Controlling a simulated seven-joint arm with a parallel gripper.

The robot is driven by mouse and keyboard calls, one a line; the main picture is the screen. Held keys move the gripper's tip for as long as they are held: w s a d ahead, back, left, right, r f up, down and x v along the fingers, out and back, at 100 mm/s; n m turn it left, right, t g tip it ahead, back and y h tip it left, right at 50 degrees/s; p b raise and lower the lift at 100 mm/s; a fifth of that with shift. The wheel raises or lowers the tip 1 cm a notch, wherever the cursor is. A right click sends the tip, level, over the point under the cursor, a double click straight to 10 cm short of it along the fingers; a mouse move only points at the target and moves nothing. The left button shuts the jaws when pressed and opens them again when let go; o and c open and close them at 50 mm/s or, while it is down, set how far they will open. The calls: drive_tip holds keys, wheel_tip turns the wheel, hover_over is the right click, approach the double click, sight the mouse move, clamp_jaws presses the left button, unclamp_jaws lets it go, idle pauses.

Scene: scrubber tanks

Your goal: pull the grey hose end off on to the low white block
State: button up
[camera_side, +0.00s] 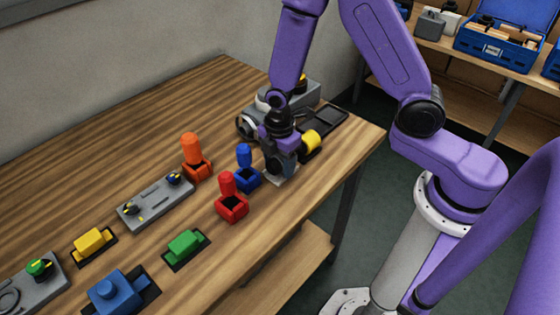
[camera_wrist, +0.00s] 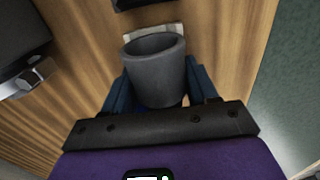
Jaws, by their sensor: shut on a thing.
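The grey hose end (camera_wrist: 157,85) is a hollow grey cylinder, its open mouth facing up in the wrist view. My gripper (camera_wrist: 158,75) is shut on it, with a blue finger on each side. The low white block (camera_wrist: 172,30) shows as a pale patch just beyond the hose end, mostly hidden. In the side view my gripper (camera_side: 282,168) is low over the table near its right edge. A small pale part of the block (camera_side: 289,181) shows under the fingers. I cannot tell whether the hose end touches the block.
A blue peg in its holder (camera_side: 248,181) and a red one (camera_side: 231,205) stand close left of my gripper. A yellow cylinder (camera_side: 311,141) is close on the right. A grey machine (camera_side: 300,94) and dark tray (camera_side: 328,120) lie behind. The table's front edge is near.

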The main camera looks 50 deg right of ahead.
drive_tip(key=o, duration=1.3)
drive_tip(key=shift+s+f, duration=0.15)
drive_tip(key=shift+f, duration=0.3)
drive_tip(key=shift+o, duration=0.2)
drive_tip(key=shift+s, duration=0.1)
drive_tip(key=shift+a+r, duration=0.1)
drive_tip(key=shift+r, duration=0.2)
wheel_tip(320, 180, up, 18)
drive_tip(key=s+d+m, duration=0.2)
drive_tip(key=s, duration=0.8)
drive_tip(key=s+d+m, duration=0.2)
drive_tip(key=s+m, duration=0.1)
drive_tip(key=s, duration=0.8)
drive_tip(key=shift+d+r, duration=0.15)
drive_tip(key=shift+d, duration=0.25)
